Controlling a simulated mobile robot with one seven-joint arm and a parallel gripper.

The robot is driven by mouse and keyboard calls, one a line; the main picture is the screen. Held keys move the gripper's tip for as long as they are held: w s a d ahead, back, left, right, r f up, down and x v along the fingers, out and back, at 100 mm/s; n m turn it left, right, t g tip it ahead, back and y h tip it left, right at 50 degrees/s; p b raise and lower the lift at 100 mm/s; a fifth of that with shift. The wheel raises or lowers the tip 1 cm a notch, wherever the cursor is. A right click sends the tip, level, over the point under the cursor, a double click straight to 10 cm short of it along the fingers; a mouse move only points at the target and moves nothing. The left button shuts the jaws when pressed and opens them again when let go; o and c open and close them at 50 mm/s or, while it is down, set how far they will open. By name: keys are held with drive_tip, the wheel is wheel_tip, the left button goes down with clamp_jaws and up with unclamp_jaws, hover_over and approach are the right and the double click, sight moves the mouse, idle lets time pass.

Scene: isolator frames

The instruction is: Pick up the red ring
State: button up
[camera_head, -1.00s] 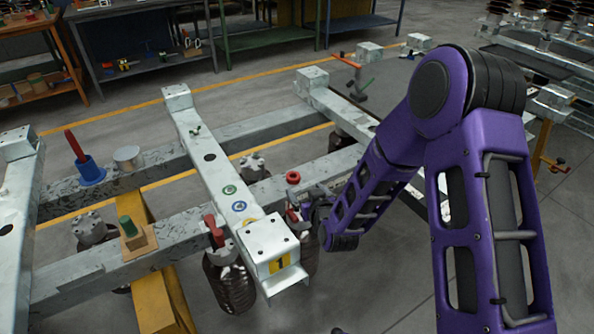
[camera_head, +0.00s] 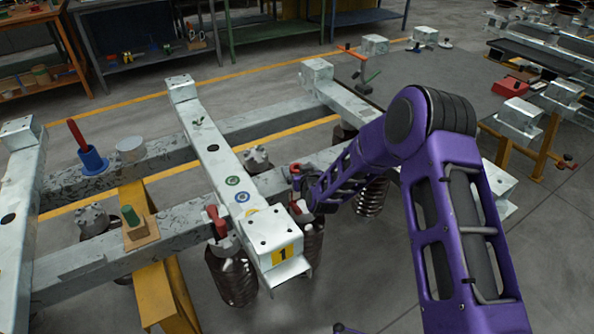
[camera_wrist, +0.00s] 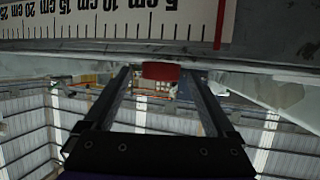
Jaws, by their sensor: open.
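The red ring (camera_head: 295,168) is small in the head view. It sits on the far side of my gripper, by the grey cross beam, partly hidden by the gripper. In the wrist view the red ring (camera_wrist: 160,71) shows as a short red band between the two fingertips, close to a pale metal edge. My gripper (camera_head: 302,184) is beside the ring at the end of my purple arm. In the wrist view my gripper (camera_wrist: 158,76) is open, with a finger on each side of the ring. I cannot tell whether the fingers touch it.
A metal beam with a yellow "1" label (camera_head: 280,254) lies just left of my gripper. A red-handled part (camera_head: 216,216) stands beside it. A ruler (camera_wrist: 120,20) spans the top of the wrist view.

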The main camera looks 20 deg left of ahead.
drive_tip(key=c, duration=1.4)
